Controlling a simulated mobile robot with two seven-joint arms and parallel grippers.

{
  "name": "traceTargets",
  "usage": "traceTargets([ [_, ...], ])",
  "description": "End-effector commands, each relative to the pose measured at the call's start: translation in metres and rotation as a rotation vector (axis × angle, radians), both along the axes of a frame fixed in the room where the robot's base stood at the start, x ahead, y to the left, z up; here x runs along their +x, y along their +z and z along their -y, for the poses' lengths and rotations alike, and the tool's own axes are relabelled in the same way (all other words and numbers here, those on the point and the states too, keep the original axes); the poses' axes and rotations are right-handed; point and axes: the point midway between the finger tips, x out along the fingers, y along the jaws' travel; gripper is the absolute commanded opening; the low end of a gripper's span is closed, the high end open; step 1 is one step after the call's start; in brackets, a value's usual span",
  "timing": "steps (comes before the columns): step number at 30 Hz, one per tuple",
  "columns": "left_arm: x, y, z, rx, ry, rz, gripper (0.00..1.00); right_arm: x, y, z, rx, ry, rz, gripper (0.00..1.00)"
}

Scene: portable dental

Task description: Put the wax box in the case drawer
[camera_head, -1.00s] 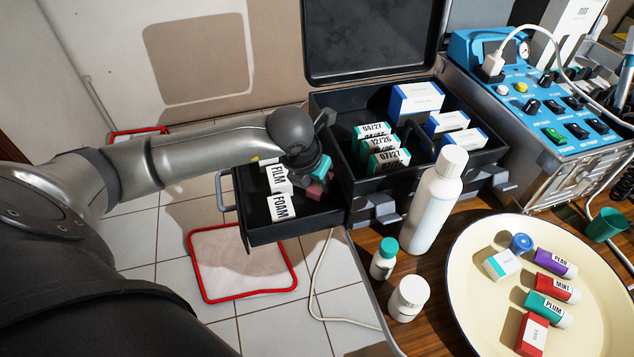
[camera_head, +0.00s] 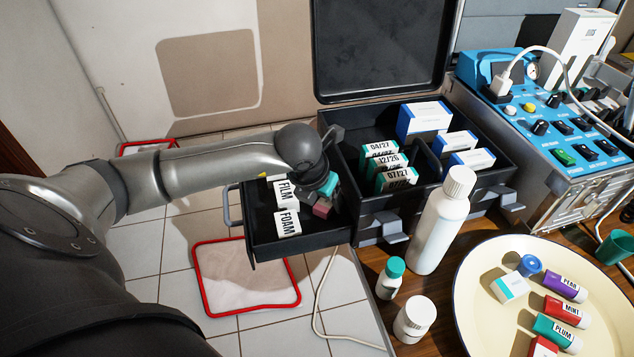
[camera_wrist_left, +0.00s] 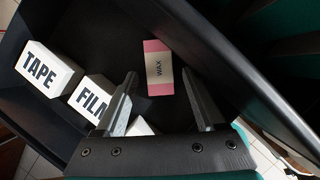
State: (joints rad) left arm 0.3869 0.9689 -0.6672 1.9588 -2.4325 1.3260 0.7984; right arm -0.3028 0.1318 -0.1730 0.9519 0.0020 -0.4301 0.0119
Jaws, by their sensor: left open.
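The wax box (camera_wrist_left: 159,68), pink and white with WAX on its label, lies in the case drawer in the left wrist view. In the head view its pink side (camera_head: 322,209) shows just below my left gripper (camera_head: 326,198), at the right part of the drawer. In the wrist view my left gripper (camera_wrist_left: 166,92) is open, its two fingers apart on either side below the box. The box looks clear of both fingers. The case drawer (camera_head: 265,252) is pulled out, with FILM (camera_head: 285,193) and FOAM (camera_head: 287,223) boxes in it. My right gripper is not in view.
A TAPE box (camera_wrist_left: 47,70) lies in the drawer in the wrist view. The open black case (camera_head: 480,190) holds several boxes. A tall white bottle (camera_head: 440,220), a teal-capped bottle (camera_head: 391,278) and a white jar (camera_head: 414,319) stand close right of the drawer. A cream tray (camera_head: 475,290) is farther right.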

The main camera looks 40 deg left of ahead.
Motion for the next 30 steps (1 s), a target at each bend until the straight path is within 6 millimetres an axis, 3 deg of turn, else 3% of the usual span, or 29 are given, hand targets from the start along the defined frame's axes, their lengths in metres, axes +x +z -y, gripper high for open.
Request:
traceTargets([
  [11,-0.022,0.057,0.001,0.003,-0.001,0.002,0.71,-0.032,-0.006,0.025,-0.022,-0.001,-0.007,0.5],
  [18,-0.039,0.097,0.003,0.002,-0.001,0.002,0.71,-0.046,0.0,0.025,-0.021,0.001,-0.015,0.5],
  [30,-0.044,0.108,0.003,0.001,0.0,0.001,0.71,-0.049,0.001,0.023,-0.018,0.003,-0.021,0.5],
])
